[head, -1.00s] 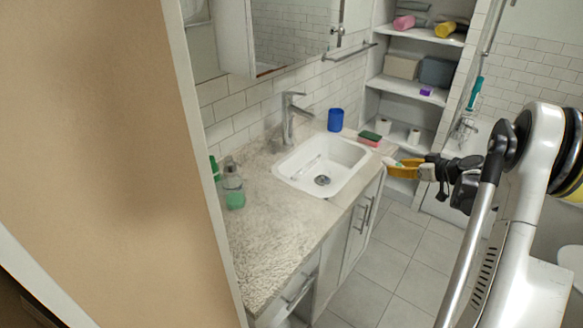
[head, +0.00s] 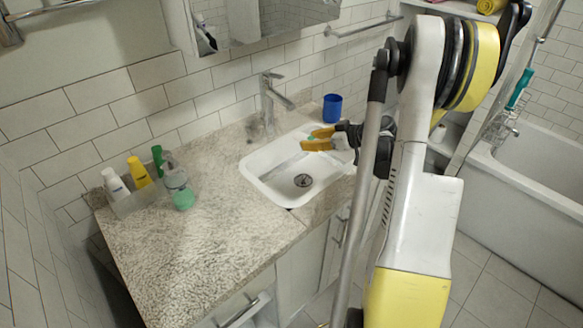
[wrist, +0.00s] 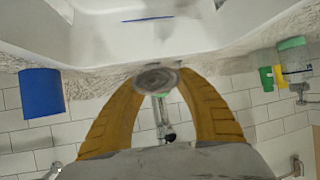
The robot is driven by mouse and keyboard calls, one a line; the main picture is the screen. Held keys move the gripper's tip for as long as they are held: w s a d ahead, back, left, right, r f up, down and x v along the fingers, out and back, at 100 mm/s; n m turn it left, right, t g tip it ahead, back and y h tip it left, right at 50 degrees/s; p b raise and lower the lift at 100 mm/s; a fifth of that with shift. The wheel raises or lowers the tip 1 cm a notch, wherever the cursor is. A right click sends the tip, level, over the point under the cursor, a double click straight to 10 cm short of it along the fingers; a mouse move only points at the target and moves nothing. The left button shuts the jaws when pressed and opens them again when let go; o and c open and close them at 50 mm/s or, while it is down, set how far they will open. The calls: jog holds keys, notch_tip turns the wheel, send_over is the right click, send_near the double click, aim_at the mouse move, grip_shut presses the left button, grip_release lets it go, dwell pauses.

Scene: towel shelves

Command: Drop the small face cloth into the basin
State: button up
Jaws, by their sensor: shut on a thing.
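My gripper (head: 309,139) has yellow fingers and is above the far right part of the white basin (head: 262,176) in the head view. In the wrist view the curved fingers (wrist: 158,82) meet at the sides of a small grey oval thing (wrist: 157,79), which looks like the end of the rolled face cloth. The cloth is too small to make out clearly in the head view. The basin (wrist: 160,38) fills the top of the wrist view. In the head view its floor shows a dark round drain (head: 303,180) and no cloth.
A grey tap (head: 272,95) stands behind the basin, left of my gripper. A blue cup (head: 332,107) is behind the gripper. A green soap bottle (head: 180,188) and a caddy (head: 135,201) with several bottles stand on the left counter. A bathtub (head: 510,200) is at the right.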

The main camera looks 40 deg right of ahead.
jog(key=shift+w+f, duration=0.1)
jog(key=shift+f, duration=0.2)
notch_tip(320, 180, down, 5)
jog(key=b, duration=0.3)
jog(key=shift+a+f+b, duration=0.1)
jog(key=shift+f+b, duration=0.1)
jog(key=shift+b, duration=0.2)
jog(key=o, duration=1.2)
jog(key=v, duration=1.2)
